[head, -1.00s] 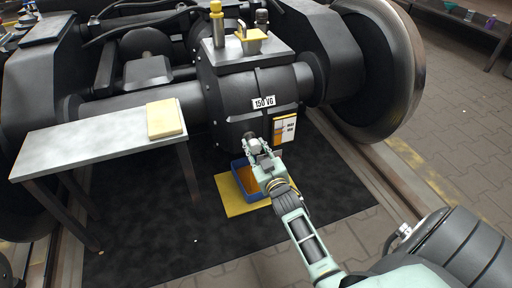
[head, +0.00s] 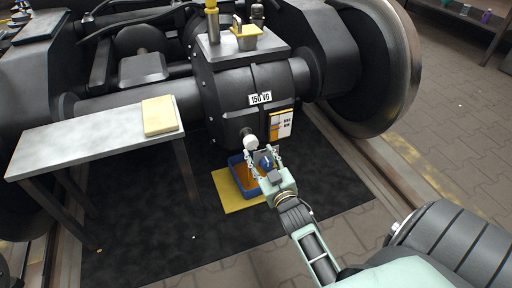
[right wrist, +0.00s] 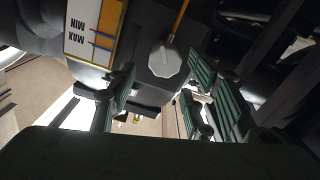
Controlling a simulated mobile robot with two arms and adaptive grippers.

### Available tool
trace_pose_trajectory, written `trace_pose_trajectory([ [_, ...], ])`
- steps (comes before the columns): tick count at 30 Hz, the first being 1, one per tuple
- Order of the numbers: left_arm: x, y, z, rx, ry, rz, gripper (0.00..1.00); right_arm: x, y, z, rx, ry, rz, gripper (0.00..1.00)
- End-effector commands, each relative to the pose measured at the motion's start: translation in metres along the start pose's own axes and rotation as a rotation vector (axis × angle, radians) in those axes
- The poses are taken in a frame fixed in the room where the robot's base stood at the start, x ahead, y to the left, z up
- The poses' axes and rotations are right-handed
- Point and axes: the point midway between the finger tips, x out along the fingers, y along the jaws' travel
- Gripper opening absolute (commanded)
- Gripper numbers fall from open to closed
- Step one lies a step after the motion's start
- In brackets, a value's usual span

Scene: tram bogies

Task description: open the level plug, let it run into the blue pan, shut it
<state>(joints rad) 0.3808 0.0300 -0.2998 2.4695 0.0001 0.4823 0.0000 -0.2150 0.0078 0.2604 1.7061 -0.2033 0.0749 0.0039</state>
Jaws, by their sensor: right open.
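The level plug is a pale, faceted knob (head: 250,142) low on the front of the dark gear housing (head: 232,100). It also shows in the right wrist view (right wrist: 164,61), with a thin orange streak (right wrist: 181,20) running from it. The blue pan (head: 236,162) stands below on a yellow mat (head: 232,200), with orange inside. My right gripper (head: 263,152) is open, just below and right of the knob, its fingers apart and empty. It partly hides the pan. In the right wrist view the knob lies beyond the spread fingers (right wrist: 160,88). My left gripper is not in view.
A MIN/MAX level card (head: 281,125) is on the housing, right of the knob. A grey bench (head: 85,138) with a yellow cloth-like block (head: 160,116) stands at left. A large wheel (head: 385,70) and rail are at right. The dark floor mat is mostly clear.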

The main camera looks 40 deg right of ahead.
Motion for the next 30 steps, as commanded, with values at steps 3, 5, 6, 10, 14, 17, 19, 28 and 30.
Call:
trace_pose_trajectory([
  [3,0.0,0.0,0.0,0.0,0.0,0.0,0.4,-0.025,0.001,0.001,-0.001,-0.003,0.001,0.46],
  [5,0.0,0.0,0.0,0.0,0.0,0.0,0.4,-0.034,0.001,0.001,-0.001,-0.002,0.001,0.46],
  [6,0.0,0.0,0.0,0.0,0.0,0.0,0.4,-0.039,0.001,0.001,-0.001,-0.002,0.001,0.46],
  [10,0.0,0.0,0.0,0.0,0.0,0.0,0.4,-0.051,0.002,0.0,-0.002,0.0,0.002,0.46],
  [14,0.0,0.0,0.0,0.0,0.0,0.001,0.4,-0.055,0.002,0.0,-0.002,0.001,0.003,0.46],
  [17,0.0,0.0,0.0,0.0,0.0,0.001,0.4,-0.055,0.002,0.0,-0.002,0.001,0.003,0.46],
  [19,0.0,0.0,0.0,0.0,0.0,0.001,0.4,-0.055,0.002,0.0,-0.002,0.001,0.003,0.46],
  [28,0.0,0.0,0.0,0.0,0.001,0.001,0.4,-0.055,0.002,0.0,-0.001,0.001,0.002,0.46],
  [30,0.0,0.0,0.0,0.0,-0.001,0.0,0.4,-0.054,0.001,-0.002,-0.001,0.005,0.001,0.46],
])
